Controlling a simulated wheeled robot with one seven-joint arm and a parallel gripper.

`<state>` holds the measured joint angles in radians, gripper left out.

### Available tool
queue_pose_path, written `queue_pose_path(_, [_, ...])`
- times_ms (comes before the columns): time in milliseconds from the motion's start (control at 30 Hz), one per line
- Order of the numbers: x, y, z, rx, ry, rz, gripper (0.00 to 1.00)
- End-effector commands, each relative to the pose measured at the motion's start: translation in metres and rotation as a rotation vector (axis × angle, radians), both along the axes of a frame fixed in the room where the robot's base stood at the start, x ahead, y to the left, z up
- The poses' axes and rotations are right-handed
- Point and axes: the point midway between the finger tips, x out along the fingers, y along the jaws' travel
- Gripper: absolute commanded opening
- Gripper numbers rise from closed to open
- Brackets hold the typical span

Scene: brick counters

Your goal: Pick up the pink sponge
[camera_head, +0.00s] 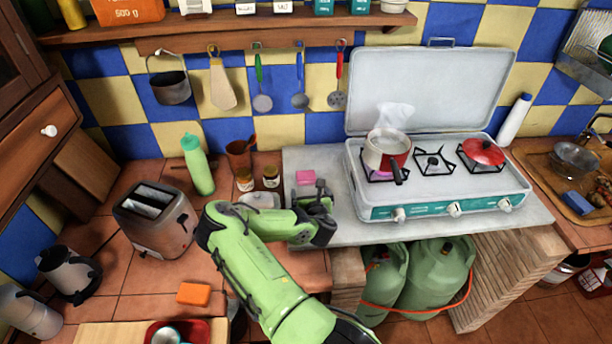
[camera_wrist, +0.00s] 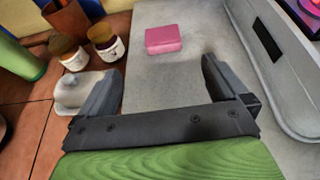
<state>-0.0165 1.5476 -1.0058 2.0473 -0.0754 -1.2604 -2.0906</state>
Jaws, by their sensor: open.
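The pink sponge (camera_head: 305,177) lies flat on the grey stone slab (camera_head: 326,160), left of the stove. The whole top of the sponge shows in the wrist view.
The stove (camera_head: 435,180) with a steaming pot (camera_head: 385,150) stands right of the sponge. Two small jars (camera_head: 271,177), a white dish (camera_head: 258,200) and a green bottle (camera_head: 198,165) stand to the left. An orange sponge (camera_head: 194,294) lies near the toaster (camera_head: 157,218). Utensils hang behind.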

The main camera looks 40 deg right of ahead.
Motion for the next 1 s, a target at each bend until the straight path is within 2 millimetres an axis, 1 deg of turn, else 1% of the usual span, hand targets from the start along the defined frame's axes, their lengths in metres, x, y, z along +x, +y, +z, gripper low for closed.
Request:
queue_pose_path(300, [0.055,-0.044,-0.033,0.003,-0.006,-0.001,1.00])
queue_pose_path(400, [0.067,-0.053,-0.039,0.004,-0.005,-0.003,1.00])
queue_pose_path(567, [0.078,-0.063,-0.044,0.005,-0.004,-0.004,1.00])
queue_pose_path(700, [0.093,-0.080,-0.053,0.006,-0.006,-0.004,1.00])
queue_pose_path(800, [0.104,-0.087,-0.059,0.006,-0.005,-0.003,1.00])
queue_pose_path(900, [0.108,-0.090,-0.060,0.005,-0.004,-0.004,1.00])
queue_pose_path(1000, [0.109,-0.091,-0.060,0.005,-0.003,-0.005,1.00])
